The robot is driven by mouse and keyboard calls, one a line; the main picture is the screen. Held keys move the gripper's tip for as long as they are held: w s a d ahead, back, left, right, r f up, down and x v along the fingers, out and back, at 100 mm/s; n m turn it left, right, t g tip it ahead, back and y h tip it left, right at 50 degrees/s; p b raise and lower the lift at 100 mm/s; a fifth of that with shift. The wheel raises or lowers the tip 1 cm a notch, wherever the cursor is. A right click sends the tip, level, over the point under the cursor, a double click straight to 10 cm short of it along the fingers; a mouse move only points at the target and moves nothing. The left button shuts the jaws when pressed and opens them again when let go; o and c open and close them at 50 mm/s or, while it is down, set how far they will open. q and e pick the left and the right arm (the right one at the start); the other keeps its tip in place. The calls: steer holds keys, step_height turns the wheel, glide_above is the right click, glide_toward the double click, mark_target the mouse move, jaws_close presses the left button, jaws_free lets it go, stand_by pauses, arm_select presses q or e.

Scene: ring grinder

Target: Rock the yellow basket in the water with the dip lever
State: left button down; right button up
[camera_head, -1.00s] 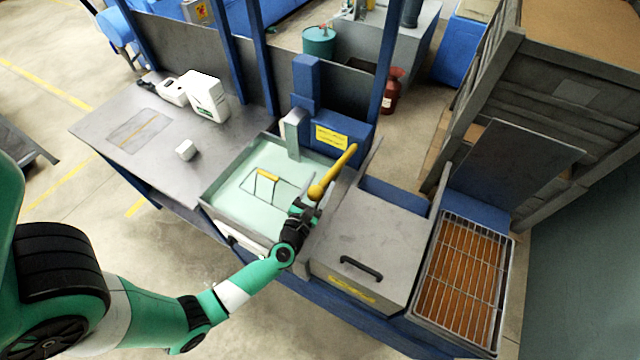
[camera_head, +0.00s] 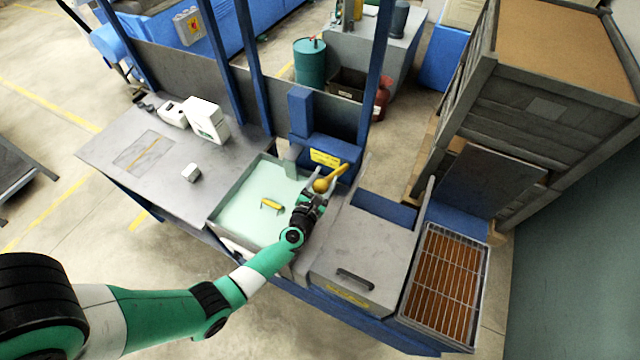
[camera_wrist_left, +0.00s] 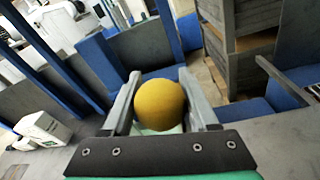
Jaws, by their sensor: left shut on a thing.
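The dip lever is yellow with a round knob (camera_head: 321,185), and its arm (camera_head: 337,173) rises to the right beside the tank. My left gripper (camera_head: 316,197) reaches it from the front. In the left wrist view the yellow knob (camera_wrist_left: 160,104) sits between my two fingers, which are shut on it. The basket shows only as a short yellow bar (camera_head: 271,205) in the pale green water (camera_head: 250,192) of the tank; the rest of it is hidden under the water. My right gripper is out of view.
A grey lidded box with a black handle (camera_head: 356,279) stands right of the tank, then a wire rack over an orange-brown surface (camera_head: 447,285). White containers (camera_head: 206,121) and a small white block (camera_head: 191,173) stand on the left bench. A blue post (camera_head: 301,112) rises behind the tank.

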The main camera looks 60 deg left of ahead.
arm_select(q)
steer(key=shift+f, duration=0.1)
steer(key=c, duration=0.5)
jaws_free()
steer(key=shift+c, duration=0.2)
steer(key=o, duration=0.3)
steer(key=shift+w+a, duration=0.1)
steer(key=shift+w, duration=0.05)
steer(key=shift+o, duration=0.2)
steer(key=shift+s+d, duration=0.25)
steer(key=shift+s, duration=0.05)
steer(key=p+v, duration=0.1)
steer(key=v, duration=1)
steer(key=shift+p, duration=0.3)
